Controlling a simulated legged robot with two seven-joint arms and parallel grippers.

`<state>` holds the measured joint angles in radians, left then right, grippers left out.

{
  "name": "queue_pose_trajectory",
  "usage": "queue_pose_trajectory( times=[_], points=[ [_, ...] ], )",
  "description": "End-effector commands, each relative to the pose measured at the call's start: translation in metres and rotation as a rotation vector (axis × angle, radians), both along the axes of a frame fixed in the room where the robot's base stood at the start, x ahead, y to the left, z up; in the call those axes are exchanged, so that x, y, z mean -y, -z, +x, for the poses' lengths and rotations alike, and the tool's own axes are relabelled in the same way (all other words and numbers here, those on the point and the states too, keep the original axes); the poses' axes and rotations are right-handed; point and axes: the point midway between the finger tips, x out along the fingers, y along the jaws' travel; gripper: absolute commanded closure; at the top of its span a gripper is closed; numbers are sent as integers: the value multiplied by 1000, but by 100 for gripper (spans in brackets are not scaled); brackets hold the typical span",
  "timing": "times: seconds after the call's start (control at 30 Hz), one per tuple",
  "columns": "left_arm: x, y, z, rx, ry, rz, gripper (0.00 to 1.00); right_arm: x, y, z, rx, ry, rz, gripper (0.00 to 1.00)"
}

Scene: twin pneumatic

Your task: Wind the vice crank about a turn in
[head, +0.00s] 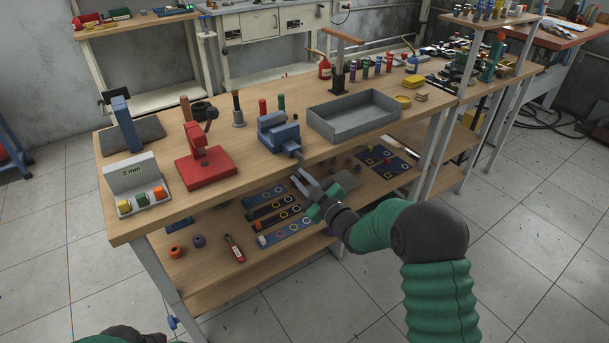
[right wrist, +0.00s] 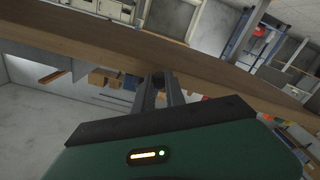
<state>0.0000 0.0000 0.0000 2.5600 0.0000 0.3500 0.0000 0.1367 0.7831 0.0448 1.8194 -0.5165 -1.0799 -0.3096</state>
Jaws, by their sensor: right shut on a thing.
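The blue vice (head: 279,135) stands at the front edge of the wooden bench, near its middle. My right gripper (head: 303,175) is just below and in front of the vice, off the bench edge. It is shut on a small dark piece, which shows between the fingertips in the right wrist view (right wrist: 158,78). This appears to be the vice crank's handle; the fingers hide most of it, and the crank's angle cannot be made out. My left gripper is not in view; only a bit of my left arm shows at the bottom left.
A grey open tray (head: 353,117) stands right of the vice, and a red press (head: 205,165) stands to its left. The bench's front edge (right wrist: 110,45) runs close to my right gripper. A lower shelf (head: 215,285) with coloured parts lies beneath. The floor in front is clear.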

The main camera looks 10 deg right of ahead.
Motion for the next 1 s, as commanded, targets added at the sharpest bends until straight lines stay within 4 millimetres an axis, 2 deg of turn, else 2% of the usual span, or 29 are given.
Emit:
queue_pose_trajectory(
  times=[0.03,0.6,1.0],
  points=[
    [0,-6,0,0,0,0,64,-2,4,-3,-32,0,38,100],
    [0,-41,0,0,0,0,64,-16,-15,-8,-202,-2,513,100],
    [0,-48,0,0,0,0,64,-18,-20,-8,-243,-4,636,100]
  ],
)
